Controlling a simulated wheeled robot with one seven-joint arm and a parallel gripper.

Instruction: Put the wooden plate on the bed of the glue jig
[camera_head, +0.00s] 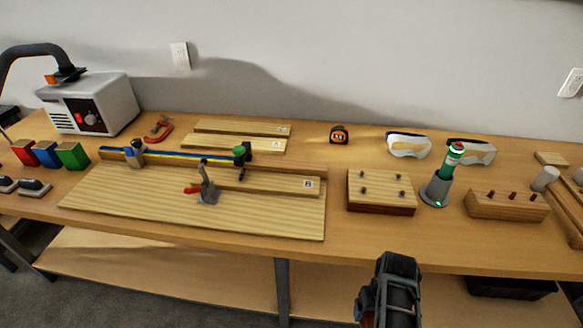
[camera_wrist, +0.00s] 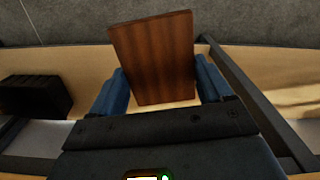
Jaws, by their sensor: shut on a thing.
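My gripper (camera_wrist: 163,88) is shut on the dark reddish-brown wooden plate (camera_wrist: 152,45), which sits between the blue fingers in the wrist view. The plate is slightly tilted and extends past the fingertips. In the head view, part of my dark arm shows at the bottom, in front of the table edge; the plate does not show there. A low block with several studs on its pale top and a darker base (camera_head: 381,209) stands on the table. Left of it lies a large pale board (camera_head: 130,205) with a red-handled clamp (camera_head: 207,190). I cannot tell which is the glue jig.
Safety goggles (camera_head: 408,146) and a tape measure (camera_head: 339,134) lie behind. The front strip of the table (camera_head: 400,238) is clear. A lower shelf (camera_head: 170,265) runs underneath.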

